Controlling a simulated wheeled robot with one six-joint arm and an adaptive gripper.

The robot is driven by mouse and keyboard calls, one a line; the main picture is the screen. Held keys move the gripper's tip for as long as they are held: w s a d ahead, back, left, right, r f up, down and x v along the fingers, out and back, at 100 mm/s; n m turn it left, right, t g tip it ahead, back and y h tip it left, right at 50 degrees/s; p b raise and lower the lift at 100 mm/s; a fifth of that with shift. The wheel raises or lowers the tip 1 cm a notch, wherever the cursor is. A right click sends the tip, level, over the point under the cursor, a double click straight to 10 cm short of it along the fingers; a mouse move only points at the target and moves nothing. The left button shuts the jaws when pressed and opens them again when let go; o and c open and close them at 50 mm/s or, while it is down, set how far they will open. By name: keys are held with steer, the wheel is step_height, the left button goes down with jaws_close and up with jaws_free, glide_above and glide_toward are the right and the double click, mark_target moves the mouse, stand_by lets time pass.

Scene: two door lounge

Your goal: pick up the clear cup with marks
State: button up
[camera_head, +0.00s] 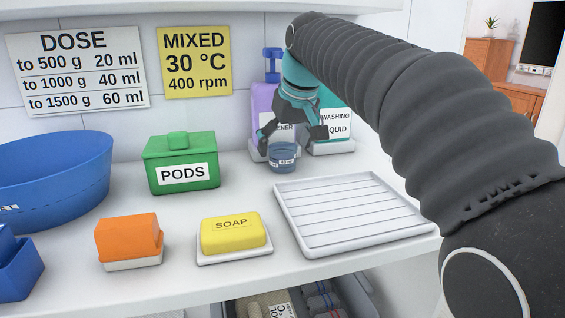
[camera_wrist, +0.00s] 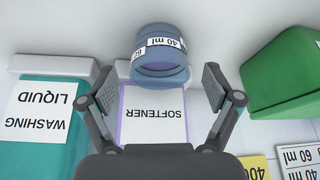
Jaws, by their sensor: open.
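The clear cup with marks (camera_head: 283,157) is a small bluish see-through cup, upright on the white counter in front of the bottles. In the wrist view the cup (camera_wrist: 161,67) shows a white band reading 40 ml and, partly, 60. My gripper (camera_head: 293,139) is open above and behind the cup in the head view. In the wrist view the fingers of my gripper (camera_wrist: 159,88) stand apart on either side of the cup's near end, with gaps on both sides. Nothing is held. The finger tips partly cover the bottles in the head view.
Close behind the cup are a purple softener bottle (camera_wrist: 153,118) and a teal washing liquid bottle (camera_head: 337,105). A green pods box (camera_head: 160,150) stands left. A ridged white tray (camera_head: 350,218) lies front right. Yellow soap (camera_head: 232,232) and an orange block (camera_head: 128,235) are in front.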

steer(key=shift+x, duration=1.25)
steer(key=c, duration=1)
steer(key=shift+r, duration=0.15)
